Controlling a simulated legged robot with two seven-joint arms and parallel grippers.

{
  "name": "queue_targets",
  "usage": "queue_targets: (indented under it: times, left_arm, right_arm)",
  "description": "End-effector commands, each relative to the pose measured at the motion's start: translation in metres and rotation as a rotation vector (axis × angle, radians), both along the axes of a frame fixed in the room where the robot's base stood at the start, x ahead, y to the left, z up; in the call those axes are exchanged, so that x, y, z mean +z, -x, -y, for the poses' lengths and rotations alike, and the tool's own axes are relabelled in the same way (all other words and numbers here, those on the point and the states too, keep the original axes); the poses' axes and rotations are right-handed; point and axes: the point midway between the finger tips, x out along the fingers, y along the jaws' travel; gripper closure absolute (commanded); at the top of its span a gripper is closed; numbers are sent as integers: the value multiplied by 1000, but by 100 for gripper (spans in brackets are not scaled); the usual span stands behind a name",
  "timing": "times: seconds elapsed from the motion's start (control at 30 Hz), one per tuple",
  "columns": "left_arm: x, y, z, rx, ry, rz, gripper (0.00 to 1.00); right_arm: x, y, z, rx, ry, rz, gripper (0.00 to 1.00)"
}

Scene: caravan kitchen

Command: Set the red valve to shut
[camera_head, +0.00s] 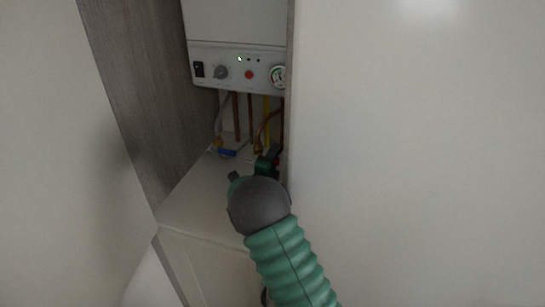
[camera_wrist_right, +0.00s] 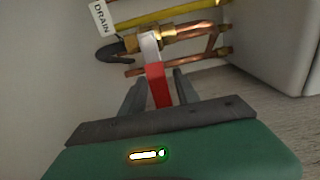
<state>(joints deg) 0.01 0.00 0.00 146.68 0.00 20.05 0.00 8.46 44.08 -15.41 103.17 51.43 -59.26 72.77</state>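The red valve's handle (camera_wrist_right: 158,84) shows in the right wrist view, with a pale bent part at its upper end next to a brass fitting on a copper pipe (camera_wrist_right: 190,32). The handle points from the pipe toward my gripper, roughly across the pipe. My right gripper (camera_wrist_right: 157,88) is open, with one dark finger on each side of the red handle. A gap seems to show on both sides. In the head view my right gripper (camera_head: 267,160) is at the pipes under the boiler, and the red handle is hidden there. My left gripper is not in view.
A white boiler (camera_head: 237,60) hangs above the pipes in a narrow cabinet. A blue handle (camera_head: 228,153) lies left of my gripper. The wrist view shows a DRAIN tag (camera_wrist_right: 101,18), a black handle (camera_wrist_right: 114,49) and a yellow pipe (camera_wrist_right: 150,18). A pale panel (camera_head: 420,150) bounds the right.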

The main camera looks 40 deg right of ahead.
Motion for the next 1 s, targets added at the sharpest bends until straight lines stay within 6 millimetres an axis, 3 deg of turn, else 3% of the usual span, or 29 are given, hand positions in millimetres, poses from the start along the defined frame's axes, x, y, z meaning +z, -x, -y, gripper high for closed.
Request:
queue_targets:
  times: [0.37,0.47,0.8,1.0]
  left_arm:
    - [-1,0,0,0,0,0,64]
    - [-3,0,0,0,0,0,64]
    - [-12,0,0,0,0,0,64]
    - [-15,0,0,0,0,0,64]
  right_arm:
    - [0,2,-9,4,1,-1,62]
    - [-1,10,-25,6,0,-1,62]
    - [-3,55,-111,7,-3,-1,62]
    - [-3,72,-142,3,-3,-1,62]
